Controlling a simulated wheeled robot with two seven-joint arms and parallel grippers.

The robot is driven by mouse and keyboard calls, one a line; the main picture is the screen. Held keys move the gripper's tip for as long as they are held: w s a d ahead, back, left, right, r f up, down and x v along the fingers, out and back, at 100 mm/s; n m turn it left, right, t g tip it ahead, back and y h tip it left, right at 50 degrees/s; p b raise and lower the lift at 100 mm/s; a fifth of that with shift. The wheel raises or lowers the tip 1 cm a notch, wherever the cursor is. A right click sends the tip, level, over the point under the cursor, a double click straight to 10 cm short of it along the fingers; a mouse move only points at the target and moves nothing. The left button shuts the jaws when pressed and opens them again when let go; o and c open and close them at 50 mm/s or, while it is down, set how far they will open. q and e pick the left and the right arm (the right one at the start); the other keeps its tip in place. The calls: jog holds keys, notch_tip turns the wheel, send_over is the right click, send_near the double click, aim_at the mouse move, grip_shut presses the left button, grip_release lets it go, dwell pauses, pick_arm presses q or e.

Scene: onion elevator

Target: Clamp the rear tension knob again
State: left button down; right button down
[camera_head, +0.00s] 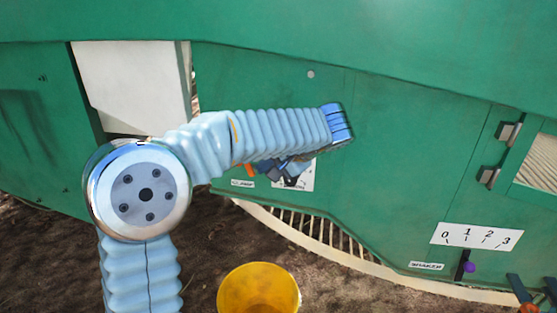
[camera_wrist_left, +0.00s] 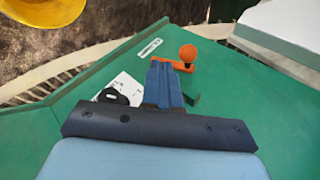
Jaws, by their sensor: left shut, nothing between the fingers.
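My left gripper (camera_head: 285,171) is shut and empty, held under my left arm close to the green machine panel. In the left wrist view its blue fingers (camera_wrist_left: 164,82) point at the panel, between a black knob (camera_wrist_left: 115,96) on a white scale card (camera_wrist_left: 127,85) and an orange lever with a round ball end (camera_wrist_left: 187,54). The fingers are very near the lever; I cannot tell if they touch it. In the head view the orange lever (camera_head: 249,170) and scale card (camera_head: 307,177) show partly, with the arm and gripper covering the rest. A small label (camera_head: 242,183) sits below the lever.
A yellow bucket (camera_head: 259,290) stands on the soil below. A slatted curved rim (camera_head: 320,236) runs under the panel. A 0–3 scale (camera_head: 477,237) with a purple knob (camera_head: 469,267) is at right. Dark blue and orange parts at the lower right corner are cut off and unclear.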

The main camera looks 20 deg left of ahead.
pick_arm(q)
jog(key=shift+w+a+f, duration=0.15)
jog(key=shift+w+a, duration=0.05)
jog(key=shift+a, duration=0.6)
jog(key=shift+w+a+f, duration=0.15)
jog(key=shift+w+a, duration=0.05)
jog(key=shift+a, duration=0.65)
jog(key=shift+w+a+f, duration=0.15)
jog(key=shift+w+a, duration=0.05)
jog(key=shift+a, duration=0.6)
jog(key=shift+s+a+r+h, duration=0.1)
jog(key=shift+a+h, duration=0.25)
jog(key=shift+h, duration=0.15)
jog(key=s+a+f+n+t+h+p, duration=0.1)
jog(key=a+f+t+h+p, duration=0.1)
jog(key=a+h, duration=0.5)
jog(key=shift+s+a+f+n+h+p, duration=0.3)
jog(key=shift+s+f+n+h+p, duration=0.1)
jog(key=shift+f+h, duration=0.45)
